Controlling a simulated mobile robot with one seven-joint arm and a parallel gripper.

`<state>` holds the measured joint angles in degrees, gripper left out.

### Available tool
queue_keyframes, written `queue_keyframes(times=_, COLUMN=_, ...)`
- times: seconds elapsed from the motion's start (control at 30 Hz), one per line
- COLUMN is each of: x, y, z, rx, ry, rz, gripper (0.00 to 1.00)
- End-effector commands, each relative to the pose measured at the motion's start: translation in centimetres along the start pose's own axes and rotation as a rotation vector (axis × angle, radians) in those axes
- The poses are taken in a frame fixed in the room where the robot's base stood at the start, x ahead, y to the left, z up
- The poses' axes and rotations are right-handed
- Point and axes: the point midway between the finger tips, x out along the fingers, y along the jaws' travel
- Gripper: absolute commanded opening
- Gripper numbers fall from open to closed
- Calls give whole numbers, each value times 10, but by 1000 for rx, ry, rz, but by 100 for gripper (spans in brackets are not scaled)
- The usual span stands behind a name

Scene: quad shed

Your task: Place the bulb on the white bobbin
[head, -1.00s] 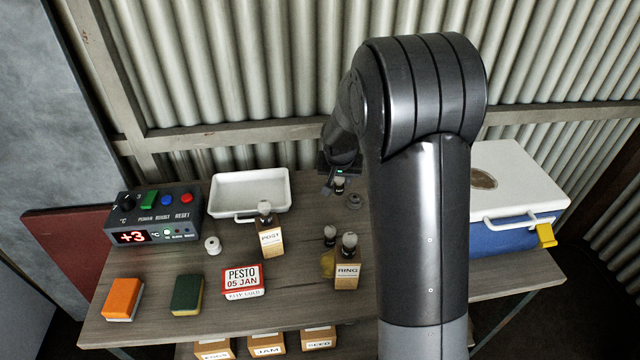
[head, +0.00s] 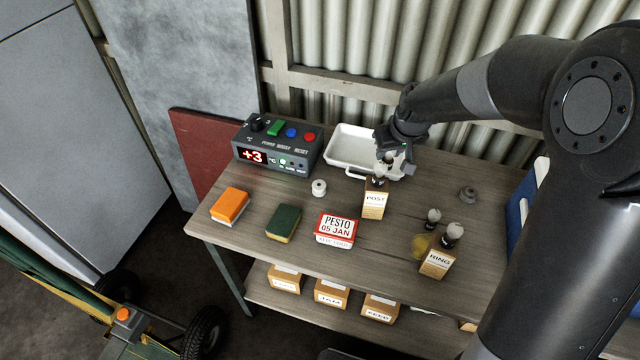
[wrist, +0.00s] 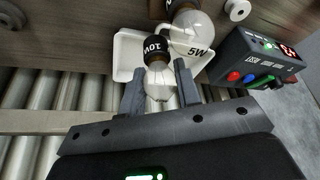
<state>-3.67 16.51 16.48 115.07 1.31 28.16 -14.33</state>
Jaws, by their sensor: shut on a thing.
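My gripper (head: 396,160) is shut on a bulb (wrist: 158,80) with a clear globe and a black cap. In the wrist view the globe sits between the two fingers (wrist: 160,88), with the cap pointing away from my palm. In the head view the held bulb is mostly hidden and small. The white bobbin (head: 319,187) stands upright on the table, left of my gripper and apart from it. It also shows in the wrist view (wrist: 237,9), at the top right. Its top looks empty.
A bulb marked 5W (wrist: 190,32) stands on the POST box (head: 374,204), close to my gripper. A white tray (head: 345,140) lies behind, the control box (head: 290,165) left. A grey bobbin (head: 468,194), RING box (head: 437,264) and PESTO box (head: 336,230) stand on the table.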

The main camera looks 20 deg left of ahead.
Motion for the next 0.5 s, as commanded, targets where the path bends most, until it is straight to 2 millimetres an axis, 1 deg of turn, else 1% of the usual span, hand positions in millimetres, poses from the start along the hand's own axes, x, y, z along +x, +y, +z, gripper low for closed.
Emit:
queue_keyframes(times=0.03, x=-2, y=-14, z=-3, rx=-49, ry=4, rz=-19, gripper=7)
queue_keyframes(times=0.1, x=-4, y=-31, z=-7, rx=-111, ry=8, rz=-42, gripper=7)
queue_keyframes(times=0.2, x=-6, y=-48, z=-9, rx=-169, ry=12, rz=-64, gripper=7)
queue_keyframes(times=0.37, x=-4, y=-63, z=-12, rx=-212, ry=15, rz=-79, gripper=7)
queue_keyframes(times=0.5, x=10, y=-82, z=-16, rx=-221, ry=14, rz=-82, gripper=7)
